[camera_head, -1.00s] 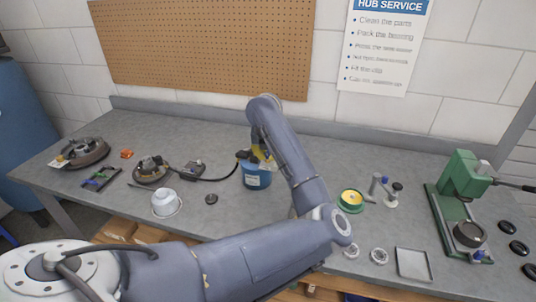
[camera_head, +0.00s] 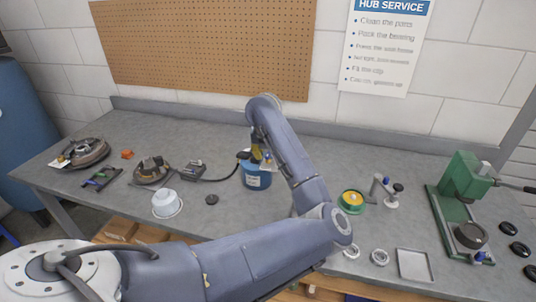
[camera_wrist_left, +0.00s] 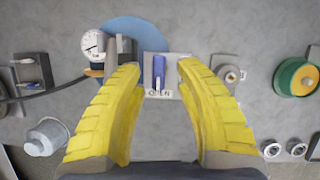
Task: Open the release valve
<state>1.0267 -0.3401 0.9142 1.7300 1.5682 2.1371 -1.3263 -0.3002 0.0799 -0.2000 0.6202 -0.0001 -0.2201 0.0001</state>
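The blue tank (camera_head: 257,180) stands on the workbench beneath my left gripper (camera_head: 258,155). In the left wrist view, the release valve's blue lever (camera_wrist_left: 159,72) stands over a pale plate (camera_wrist_left: 168,90) with partly covered lettering that looks like "OPEN". My left gripper (camera_wrist_left: 160,70) is open there. Its yellow fingers lie on either side of the lever, with gaps to both. A round dial gauge (camera_wrist_left: 93,43) sits left of the left finger. In the head view, my own arm and gripper hide part of the tank's top. My right gripper is in neither view.
A dark hose (camera_head: 218,180) runs left from the tank to a small device (camera_head: 193,170). A white cup (camera_head: 166,204) and a dark puck (camera_head: 211,199) lie in front. To the right are a green-yellow round part (camera_head: 351,201), a small metal stand (camera_head: 386,190) and a green press (camera_head: 466,190).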

